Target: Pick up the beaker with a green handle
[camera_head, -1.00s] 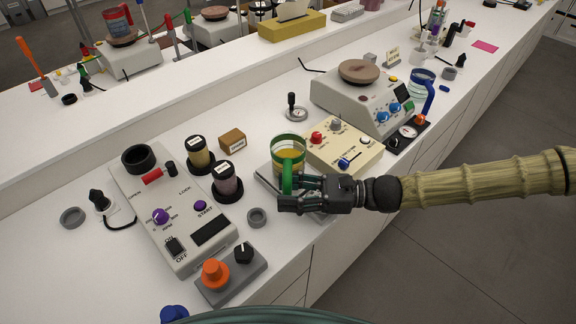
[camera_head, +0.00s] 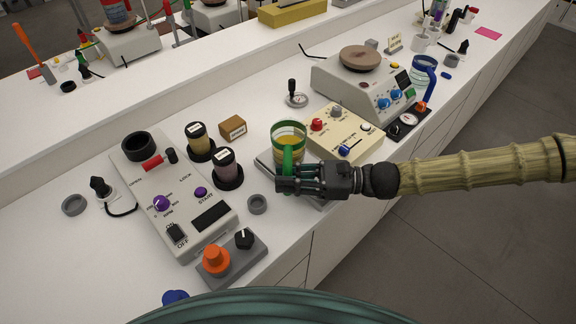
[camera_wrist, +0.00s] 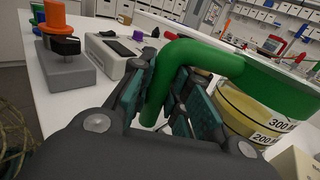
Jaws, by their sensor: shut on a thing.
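The beaker (camera_head: 288,137) is clear with a green rim and holds yellow liquid. It stands upright at the grey scale plate (camera_head: 266,166) in the head view; I cannot tell whether it touches the plate. Its green handle (camera_wrist: 211,58) fills the upper middle of the wrist view, with the liquid-filled body (camera_wrist: 252,112) and volume marks to the right. My gripper (camera_head: 286,184) is at the handle's lower part, its fingers closed around the vertical green bar in the wrist view (camera_wrist: 160,98). The fingers hide part of the handle and scale.
A cream control box (camera_head: 343,133) stands right of the beaker. Two pigment jars (camera_head: 227,165) (camera_head: 199,138) stand to its left, near a white device (camera_head: 174,203) with purple knobs. A hotplate (camera_head: 365,88) stands further right.

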